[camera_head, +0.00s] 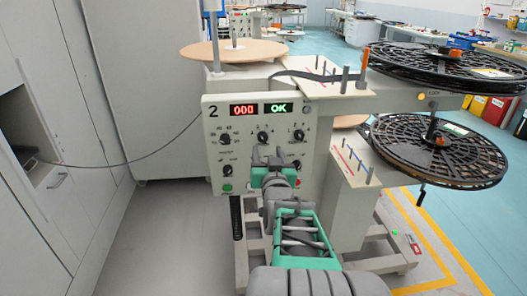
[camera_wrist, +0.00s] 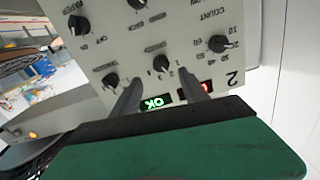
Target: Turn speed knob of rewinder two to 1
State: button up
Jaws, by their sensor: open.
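The panel of rewinder two (camera_head: 216,113) faces me, with a "2", a red "000" display and a green "OK" display. Its upper row has a left knob (camera_head: 226,138), a middle knob (camera_head: 263,137) and a right knob (camera_head: 299,135). Labels are too small to tell surely which is speed. My gripper (camera_head: 266,153) is just below the middle knob in the head view. In the wrist view my gripper (camera_wrist: 161,77) is open, its fingers apart, with the middle knob (camera_wrist: 160,63) just beyond and between the tips. I cannot tell whether they touch it.
Black reels (camera_head: 435,150) stand on the right. A wooden disc (camera_head: 233,51) sits above the panel. A lower knob (camera_head: 227,170) and a green button (camera_head: 227,187) are left of my arm. Grey cabinets (camera_head: 50,215) stand on the left, with open floor (camera_head: 150,240) between.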

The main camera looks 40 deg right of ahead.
aim_at(264, 140)
jog(key=x, duration=0.6)
jog(key=shift+w+d, duration=0.1)
jog(key=shift+w, duration=0.35)
grip_shut()
